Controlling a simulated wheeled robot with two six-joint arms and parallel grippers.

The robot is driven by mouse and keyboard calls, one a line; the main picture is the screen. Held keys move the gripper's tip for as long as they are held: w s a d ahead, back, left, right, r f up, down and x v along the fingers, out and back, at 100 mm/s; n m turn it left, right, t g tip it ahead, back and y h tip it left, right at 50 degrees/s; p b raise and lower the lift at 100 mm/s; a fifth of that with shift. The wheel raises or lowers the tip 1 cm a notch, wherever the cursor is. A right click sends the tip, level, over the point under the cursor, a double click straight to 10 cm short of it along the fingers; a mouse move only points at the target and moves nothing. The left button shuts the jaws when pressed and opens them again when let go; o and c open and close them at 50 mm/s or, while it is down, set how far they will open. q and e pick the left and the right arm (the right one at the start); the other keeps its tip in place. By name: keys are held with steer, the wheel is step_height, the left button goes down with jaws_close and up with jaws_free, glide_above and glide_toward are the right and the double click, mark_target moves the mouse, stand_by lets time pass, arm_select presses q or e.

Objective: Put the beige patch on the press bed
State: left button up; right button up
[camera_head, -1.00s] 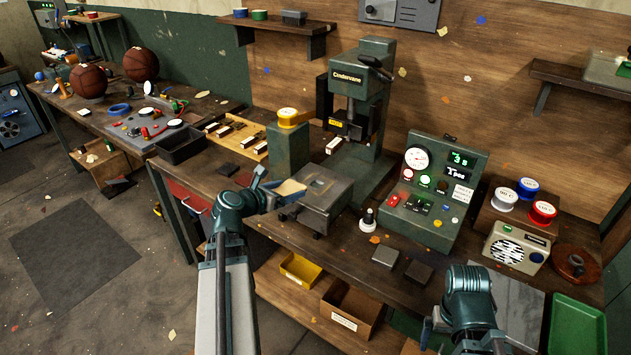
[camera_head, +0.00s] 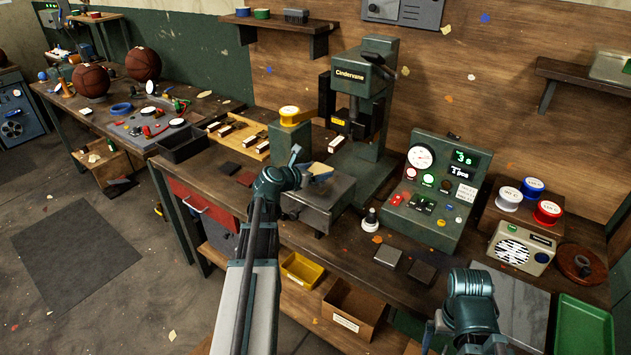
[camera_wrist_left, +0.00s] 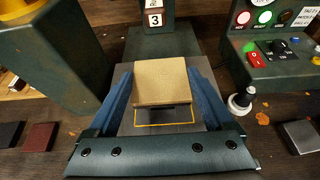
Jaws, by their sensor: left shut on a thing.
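The beige patch (camera_wrist_left: 160,82) is a square pad between the blue fingers of my left gripper (camera_wrist_left: 161,95), which is shut on it. In the head view the patch (camera_head: 318,169) shows at the tip of my left gripper (camera_head: 312,174), over the press bed (camera_head: 325,205). The press bed is a grey metal block in front of the green press (camera_head: 362,120). In the left wrist view a yellow outline shows on the bed (camera_wrist_left: 165,128) below the patch. I cannot tell whether the patch touches the bed.
The control box (camera_head: 437,190) with a gauge and lit buttons stands right of the press. A small black-and-white knob (camera_head: 370,220) stands near the bed's right side. A green block with a yellow spool (camera_head: 289,116) stands left of the press. Dark square pieces (camera_head: 388,255) lie on the front table.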

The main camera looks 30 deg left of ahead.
arm_select(q)
step_height(320, 180, down, 3)
steer(key=shift+s+f+b, duration=0.1)
steer(key=shift+f+b, duration=0.1)
steer(key=shift+b, duration=0.9)
steer(key=shift+r, duration=0.15)
arm_select(e)
step_height(320, 180, down, 3)
arm_select(q)
steer(key=o, duration=1.1)
arm_select(e)
steer(key=shift+f, duration=0.15)
arm_select(q)
steer(key=shift+s+r+p, duration=0.2)
steer(key=shift+p, duration=0.1)
steer(key=p+v, duration=0.4)
steer(key=v, duration=0.7)
steer(key=shift+s, duration=0.3)
arm_select(e)
step_height(320, 180, up, 5)
steer(key=shift+f, duration=0.1)
